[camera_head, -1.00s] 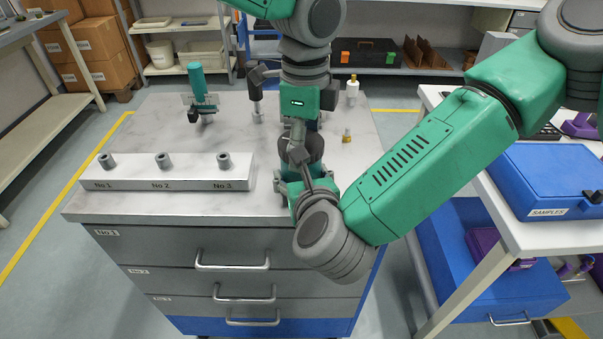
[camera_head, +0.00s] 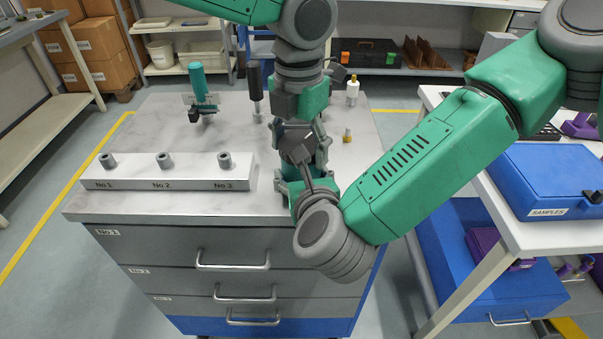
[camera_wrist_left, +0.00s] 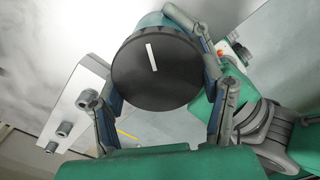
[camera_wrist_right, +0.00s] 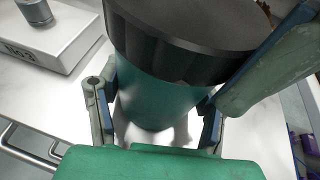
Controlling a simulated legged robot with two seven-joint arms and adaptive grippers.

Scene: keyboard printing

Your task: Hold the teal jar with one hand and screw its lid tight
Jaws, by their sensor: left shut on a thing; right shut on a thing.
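The teal jar (camera_wrist_right: 155,88) stands upright on the cabinet top in the right wrist view, with its wide black lid (camera_wrist_right: 185,32) on top. My right gripper (camera_wrist_right: 157,112) is shut around the jar body, one finger on each side. In the left wrist view the lid (camera_wrist_left: 155,78) shows from above with a white line mark, and my left gripper (camera_wrist_left: 163,90) is shut on it from both sides. In the head view my left gripper (camera_head: 302,145) is directly above my right gripper (camera_head: 308,185). The two grippers largely hide the jar there. Whether the lid is tight cannot be told.
A grey block (camera_head: 165,172) with several metal posts lies left of the grippers.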

